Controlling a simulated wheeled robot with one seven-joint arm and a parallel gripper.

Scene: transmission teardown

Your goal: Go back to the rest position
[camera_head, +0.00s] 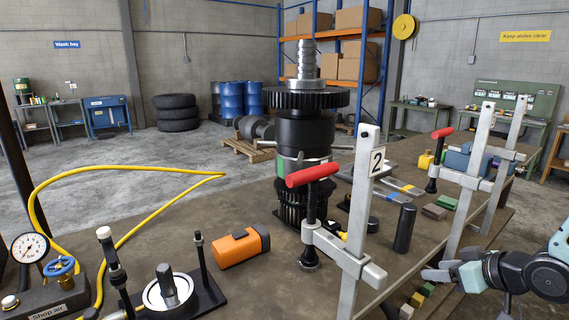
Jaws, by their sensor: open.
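My gripper (437,270) is at the lower right, beside the right-hand edge of the workbench (240,291). Its grey fingers point left and are apart, with nothing seen between them. My teal and black arm comes in from the right edge of the picture. The tall dark transmission assembly (306,130), with a wide toothed gear and a stepped metal shaft on top, stands upright on the bench, well to the left of my gripper.
A bar clamp (358,220) marked 2, with a red handle, stands between my gripper and the assembly. More clamps (470,185) rise behind my gripper. An orange box (240,247), yellow hose (120,167) and pressure gauge (30,247) are on the left.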

